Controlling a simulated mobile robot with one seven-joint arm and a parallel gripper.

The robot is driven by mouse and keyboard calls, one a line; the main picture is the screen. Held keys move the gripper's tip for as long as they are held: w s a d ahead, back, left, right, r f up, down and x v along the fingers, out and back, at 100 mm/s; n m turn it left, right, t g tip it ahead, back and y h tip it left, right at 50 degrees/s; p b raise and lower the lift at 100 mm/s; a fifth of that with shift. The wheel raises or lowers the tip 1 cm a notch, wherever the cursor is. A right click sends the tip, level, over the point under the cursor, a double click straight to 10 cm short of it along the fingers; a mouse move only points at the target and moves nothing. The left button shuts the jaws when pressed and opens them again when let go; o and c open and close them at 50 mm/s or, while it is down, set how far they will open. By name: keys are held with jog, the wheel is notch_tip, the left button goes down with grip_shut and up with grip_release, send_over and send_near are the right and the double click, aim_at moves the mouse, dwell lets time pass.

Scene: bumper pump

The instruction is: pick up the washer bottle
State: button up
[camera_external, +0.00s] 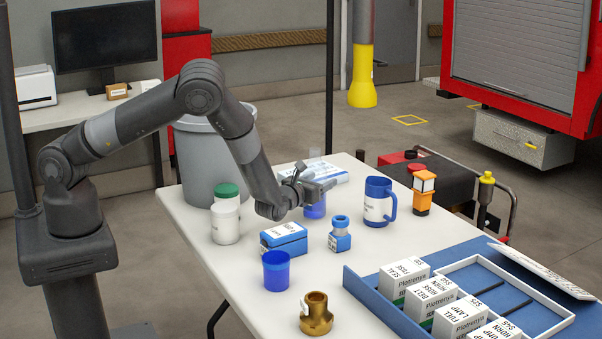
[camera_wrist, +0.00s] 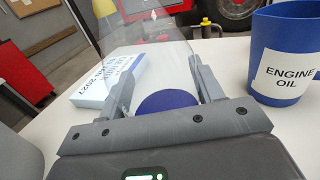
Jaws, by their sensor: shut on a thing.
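The washer bottle (camera_external: 315,209) appears as a clear body with blue in its lower part, beyond the blue box on the table. Its clear upper part rises behind my gripper (camera_external: 322,185). In the wrist view the clear bottle (camera_wrist: 150,60) stands between the two fingers of my gripper (camera_wrist: 160,78), with a rounded blue area low down. My gripper is shut on the bottle, one finger on each side. The fingers and my wrist hide part of it. I cannot tell whether its base touches the table.
A blue engine oil jug (camera_external: 377,204) stands close to the right. A blue and white box (camera_external: 285,239), blue cup (camera_external: 276,272), small blue bottle (camera_external: 340,238) and brass fitting (camera_external: 316,318) are nearer the camera. A flat white box (camera_external: 322,174) lies behind. A blue tray (camera_external: 358,288) holds boxes.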

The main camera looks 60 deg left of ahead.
aim_at(319, 168)
jog(key=shift+r, duration=0.25)
jog(key=shift+r, duration=1.75)
jog(key=s+d+r, duration=0.7)
jog(key=d, duration=0.2)
jog(key=shift+d, duration=0.15)
dwell(0.9)
